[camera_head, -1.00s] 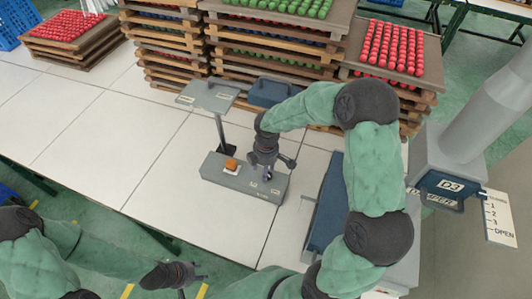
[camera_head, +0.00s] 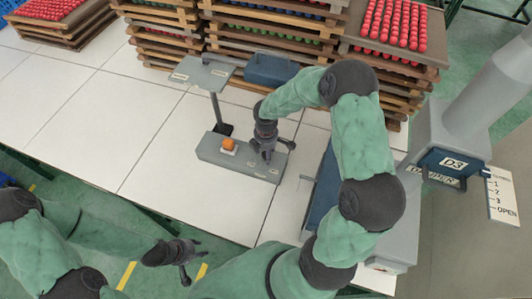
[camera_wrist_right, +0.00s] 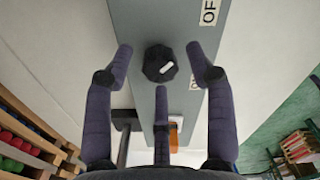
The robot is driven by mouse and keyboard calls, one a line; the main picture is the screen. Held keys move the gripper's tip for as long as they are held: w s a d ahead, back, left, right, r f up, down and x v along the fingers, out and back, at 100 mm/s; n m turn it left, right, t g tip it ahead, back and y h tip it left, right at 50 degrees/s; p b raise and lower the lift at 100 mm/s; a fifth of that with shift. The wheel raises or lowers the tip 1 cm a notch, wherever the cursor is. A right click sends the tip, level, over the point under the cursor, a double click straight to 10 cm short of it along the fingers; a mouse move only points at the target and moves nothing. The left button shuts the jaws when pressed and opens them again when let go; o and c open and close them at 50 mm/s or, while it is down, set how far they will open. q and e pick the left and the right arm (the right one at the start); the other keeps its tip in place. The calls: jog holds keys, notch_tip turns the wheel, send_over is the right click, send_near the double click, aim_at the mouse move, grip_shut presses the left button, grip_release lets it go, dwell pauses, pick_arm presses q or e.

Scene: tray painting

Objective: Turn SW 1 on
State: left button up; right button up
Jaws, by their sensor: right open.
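The grey switch box (camera_head: 212,154) stands on the white table. An orange button (camera_head: 228,144) sits toward its left end; it also shows in the right wrist view (camera_wrist_right: 174,124). A black rotary knob (camera_wrist_right: 160,65) with a white pointer mark is on the box top in the right wrist view. A label starting "OF" (camera_wrist_right: 209,12) and a partly hidden label beside the knob are on the box. My right gripper (camera_head: 268,155) is open above the box's right part, its fingers (camera_wrist_right: 160,50) spread around the knob's position. My left gripper (camera_head: 192,266) hangs at lower left, away from the box.
A grey stand with a sign plate (camera_head: 203,72) rises behind the box. Stacked wooden trays (camera_head: 272,45) of coloured pieces fill the back. The table's left is clear.

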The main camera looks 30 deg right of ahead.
jog(key=shift+f, duration=0.2)
grip_shut()
